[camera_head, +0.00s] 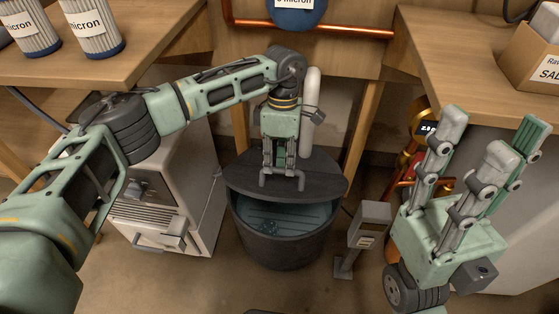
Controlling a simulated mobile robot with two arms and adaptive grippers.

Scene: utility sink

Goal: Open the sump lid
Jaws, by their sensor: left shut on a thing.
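The sump is a dark round tub (272,250) on the floor in the middle of the head view. Its dark grey lid (325,183) lies over the back part. The lid's front edge stands clear of the tub's front rim, and bluish water (285,215) shows between them. My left gripper (282,172) points down over the lid and is shut on the grey lid handle (282,177). The fingers partly hide the handle. My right gripper (488,140) is open and empty, with its fingers pointing up, right of the tub and away from the lid.
A white pipe (310,105) rises behind the lid. A grey post with a box (368,222) stands just right of the tub. A light grey cabinet (175,195) is at the left. Wooden counters (455,60) flank the space, with filter cartridges (92,28) on the left one.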

